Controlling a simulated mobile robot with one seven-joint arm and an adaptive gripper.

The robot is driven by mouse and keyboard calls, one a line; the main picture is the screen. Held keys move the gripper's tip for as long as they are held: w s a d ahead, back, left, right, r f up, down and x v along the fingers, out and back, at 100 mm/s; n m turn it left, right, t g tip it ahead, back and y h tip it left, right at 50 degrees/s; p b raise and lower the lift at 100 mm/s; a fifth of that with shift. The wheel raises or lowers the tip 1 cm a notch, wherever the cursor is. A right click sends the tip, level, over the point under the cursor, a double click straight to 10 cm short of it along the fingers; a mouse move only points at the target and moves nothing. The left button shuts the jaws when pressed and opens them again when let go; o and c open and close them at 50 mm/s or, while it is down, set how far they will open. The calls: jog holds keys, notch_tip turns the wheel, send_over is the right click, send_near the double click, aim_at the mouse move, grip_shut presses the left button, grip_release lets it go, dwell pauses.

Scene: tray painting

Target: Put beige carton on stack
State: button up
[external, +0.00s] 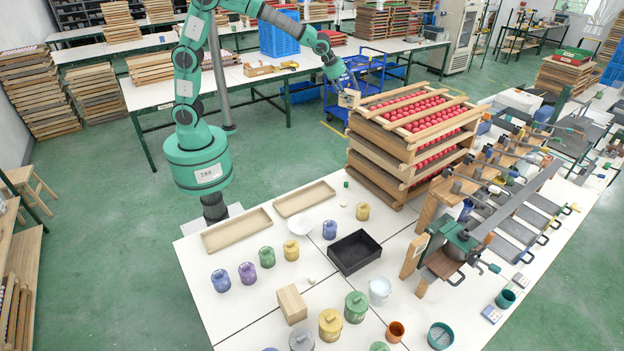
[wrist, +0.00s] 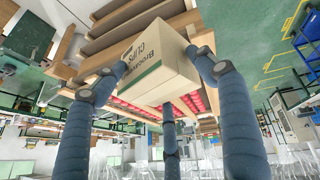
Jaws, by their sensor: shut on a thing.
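The beige carton (wrist: 150,68), a small box with dark printing and a green stripe, is held between the blue-grey fingers of my gripper (wrist: 165,75) in the wrist view. In the external view the carton (external: 348,99) is at the left corner of the stack (external: 398,152), level with its top. My gripper (external: 346,88) is shut on the carton from above. The stack is several wooden trays with red round pieces in rows. I cannot tell whether the carton touches the stack.
The white table (external: 240,325) below holds jars, a black tray (external: 354,252), two flat beige trays (external: 236,231) and a wooden block (external: 291,304). A bench with clamps (external: 470,215) stands right of the stack. A blue cart (external: 352,80) is behind my gripper. Green floor lies open left of the stack.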

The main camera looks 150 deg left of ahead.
aim_at(346, 89)
jog(key=shift+s+a+r, duration=0.2)
jog(key=shift+s, duration=0.25)
jog(key=shift+s+a+r, duration=0.2)
jog(key=shift+s+r, duration=0.05)
jog(key=shift+s, duration=0.25)
jog(key=shift+s+a+r, duration=0.2)
jog(key=shift+s, duration=0.25)
jog(key=shift+w+a, duration=0.1)
jog(key=shift+w+a+f+p, duration=0.25)
jog(key=shift+w+a+p, duration=0.25)
jog(key=shift+w+a, duration=1.3)
jog(key=shift+w+a+f+p, duration=0.2)
jog(key=shift+w+a+p, duration=0.4)
jog(key=shift+a, duration=2.25)
jog(key=shift+w+a+f+p, duration=0.3)
jog(key=shift+w+a, duration=1.1)
jog(key=shift+a, duration=0.9)
jog(key=shift+f+p, duration=0.35)
jog(key=shift+f, duration=1.35)
jog(key=o, duration=1.9)
jog(key=shift+f, duration=0.15)
jog(key=shift+o, duration=0.2)
jog(key=shift+s+d, duration=0.1)
jog(key=shift+d, duration=0.05)
